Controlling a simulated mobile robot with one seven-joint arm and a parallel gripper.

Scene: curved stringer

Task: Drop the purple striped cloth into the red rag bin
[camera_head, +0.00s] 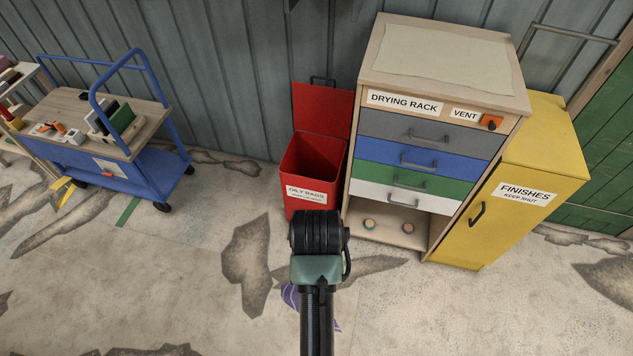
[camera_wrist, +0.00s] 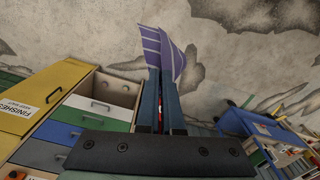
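The purple striped cloth (camera_wrist: 172,52) sticks out past the fingertips of my gripper (camera_wrist: 162,78) in the wrist view. The two fingers are close together and pinch it. In the head view, a bit of the cloth (camera_head: 290,296) shows beside my arm, which hides my gripper. The red rag bin (camera_head: 313,203), labelled OILY RAGS, stands on the floor against the wall with its lid raised. Its opening looks empty as far as I can see. In the head view the cloth appears nearer than the bin; its height is unclear.
The drying rack (camera_head: 430,202) stands right of the bin, with drawers and two small round things on its open bottom shelf. A yellow cabinet (camera_head: 500,230) adjoins it. A blue cart (camera_head: 150,163) stands at the left. The stained floor between cart and bin is mostly clear.

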